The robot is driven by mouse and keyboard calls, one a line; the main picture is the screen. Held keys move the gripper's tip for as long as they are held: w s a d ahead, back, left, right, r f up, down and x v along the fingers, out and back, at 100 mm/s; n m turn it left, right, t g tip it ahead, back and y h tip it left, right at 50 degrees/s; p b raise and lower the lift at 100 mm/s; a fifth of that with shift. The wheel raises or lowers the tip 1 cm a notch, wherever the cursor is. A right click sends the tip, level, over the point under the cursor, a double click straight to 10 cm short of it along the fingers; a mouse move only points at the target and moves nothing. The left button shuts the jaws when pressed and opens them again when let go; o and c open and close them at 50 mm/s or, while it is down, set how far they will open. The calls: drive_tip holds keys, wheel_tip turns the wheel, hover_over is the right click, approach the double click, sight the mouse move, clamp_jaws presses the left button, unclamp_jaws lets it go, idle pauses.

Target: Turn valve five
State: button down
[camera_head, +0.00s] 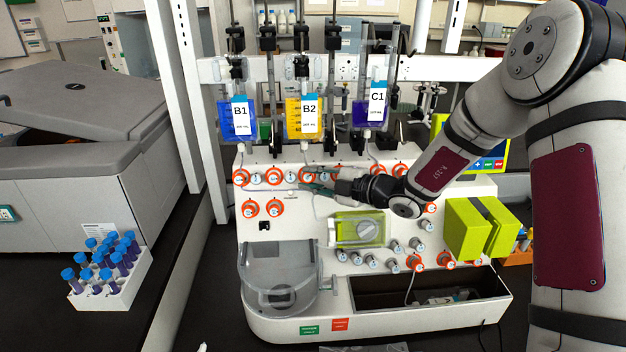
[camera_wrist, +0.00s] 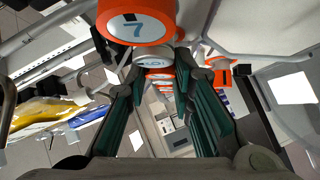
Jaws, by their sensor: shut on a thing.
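Valve five (camera_head: 307,176) is an orange-ringed knob in the upper row on the white cell processor (camera_head: 275,233), below the B2 bag. My gripper (camera_head: 312,186) reaches in from the right with its fingertips at this knob and is shut on it. In the wrist view, my gripper's teal finger pads (camera_wrist: 160,78) run forward on both sides of an orange knob, mostly hidden behind a white knob (camera_wrist: 152,64). An orange knob marked 7 (camera_wrist: 138,24) is large and close at the top. The number on the held knob cannot be read.
Bags B1 (camera_head: 238,120), B2 (camera_head: 303,118) and C1 (camera_head: 372,112) hang above the row, with tubes running down. Other orange and white knobs sit close beside my fingers. A green-fronted block (camera_head: 360,229) lies below my gripper. A tube rack (camera_head: 118,285) stands at lower left.

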drive_tip(key=c, duration=1.4)
unclamp_jaws()
drive_tip(key=v, duration=1.2)
drive_tip(key=shift+a, duration=0.1)
